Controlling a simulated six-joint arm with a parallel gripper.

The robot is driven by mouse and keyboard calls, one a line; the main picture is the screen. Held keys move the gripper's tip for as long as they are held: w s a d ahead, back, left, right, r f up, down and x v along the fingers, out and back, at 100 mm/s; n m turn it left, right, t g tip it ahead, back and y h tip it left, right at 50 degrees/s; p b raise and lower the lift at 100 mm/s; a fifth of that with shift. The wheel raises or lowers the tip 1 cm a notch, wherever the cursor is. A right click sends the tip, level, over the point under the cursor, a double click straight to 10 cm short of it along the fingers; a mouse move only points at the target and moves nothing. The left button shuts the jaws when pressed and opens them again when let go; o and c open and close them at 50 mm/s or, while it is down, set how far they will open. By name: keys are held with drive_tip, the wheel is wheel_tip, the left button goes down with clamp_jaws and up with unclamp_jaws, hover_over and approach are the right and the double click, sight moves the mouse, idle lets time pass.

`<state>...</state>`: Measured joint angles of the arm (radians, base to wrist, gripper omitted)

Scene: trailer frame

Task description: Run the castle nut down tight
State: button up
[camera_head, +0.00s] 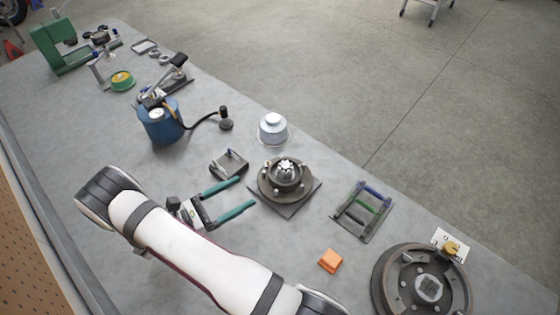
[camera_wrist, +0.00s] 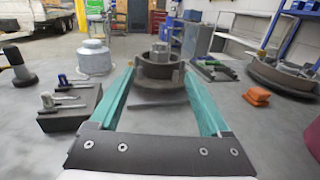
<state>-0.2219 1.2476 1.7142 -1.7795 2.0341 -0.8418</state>
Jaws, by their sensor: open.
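The castle nut (camera_head: 286,165) is a small bright metal piece at the top centre of the dark round hub (camera_head: 270,186), which stands on a square plate (camera_head: 290,209). In the wrist view the nut (camera_wrist: 160,48) shows small on top of the hub (camera_wrist: 160,72), straight ahead between the finger ends. Whether it sits flush cannot be told. My gripper (camera_head: 247,192) has two long teal fingers, spread wide and empty. It lies low over the bench, just left of the hub, with the tips near the plate's left edge. The fingers also frame the wrist view (camera_wrist: 158,88).
A small block with tools (camera_head: 229,163) stands left of the hub and a silver canister (camera_head: 272,127) behind it. A rack with coloured bars (camera_head: 363,210), an orange block (camera_head: 330,261) and a large drum (camera_head: 385,280) lie right. A blue tank (camera_head: 160,126) stands farther left.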

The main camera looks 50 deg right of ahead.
sight(285, 167)
drive_tip(key=x, duration=1.4)
drive_tip(key=shift+d, duration=0.1)
clamp_jaws()
drive_tip(key=shift+m+g, duration=0.4)
drive_tip(key=shift+g, duration=0.2)
drive_tip(key=m+g+y, duration=0.3)
drive_tip(key=g, duration=0.2)
drive_tip(key=shift+m, duration=0.4)
drive_tip(key=shift+s+m+g+y, duration=0.1)
drive_tip(key=shift+m+g+y, duration=2.1)
drive_tip(key=shift+y, duration=0.4)
